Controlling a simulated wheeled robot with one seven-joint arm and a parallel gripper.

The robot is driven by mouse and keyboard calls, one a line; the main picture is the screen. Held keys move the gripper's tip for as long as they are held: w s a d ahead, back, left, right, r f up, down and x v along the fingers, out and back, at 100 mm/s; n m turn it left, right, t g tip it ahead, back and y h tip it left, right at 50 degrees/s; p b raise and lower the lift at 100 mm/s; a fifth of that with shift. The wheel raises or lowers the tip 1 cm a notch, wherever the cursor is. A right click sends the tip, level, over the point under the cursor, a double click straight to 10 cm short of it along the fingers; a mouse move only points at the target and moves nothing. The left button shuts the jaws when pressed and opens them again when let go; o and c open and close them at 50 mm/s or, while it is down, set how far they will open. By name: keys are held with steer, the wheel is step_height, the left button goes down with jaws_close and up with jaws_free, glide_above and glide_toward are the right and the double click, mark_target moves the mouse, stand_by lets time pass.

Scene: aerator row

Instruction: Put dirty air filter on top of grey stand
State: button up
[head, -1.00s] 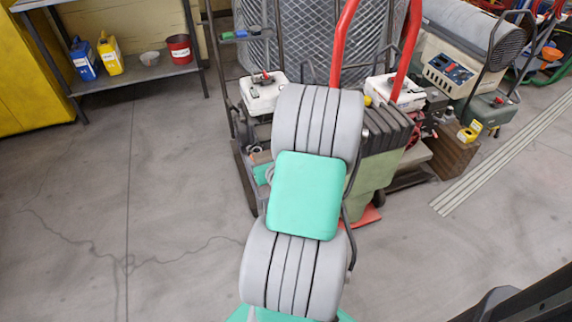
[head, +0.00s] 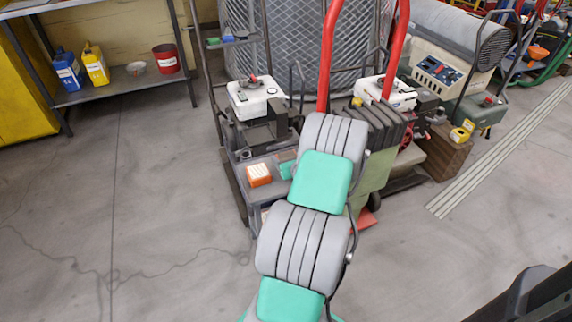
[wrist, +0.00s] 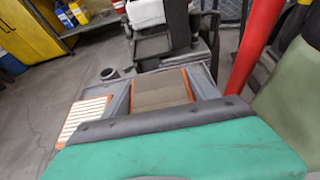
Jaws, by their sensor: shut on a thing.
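In the wrist view, my gripper (wrist: 160,76) has a grey finger on each side of a brown, pleated filter with orange edges, the dirty air filter (wrist: 160,90). It is shut on this filter, above the cart.
A white filter with an orange frame (head: 259,174) lies on the cart, left of my gripper in the wrist view (wrist: 86,118). Red handles (head: 326,60) rise close on the right. A shelf with bottles (head: 125,85) stands at left. The left floor is clear.

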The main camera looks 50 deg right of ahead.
steer(key=shift+f, duration=0.95)
steer(key=o, duration=1.4)
steer(key=shift+c, duration=0.2)
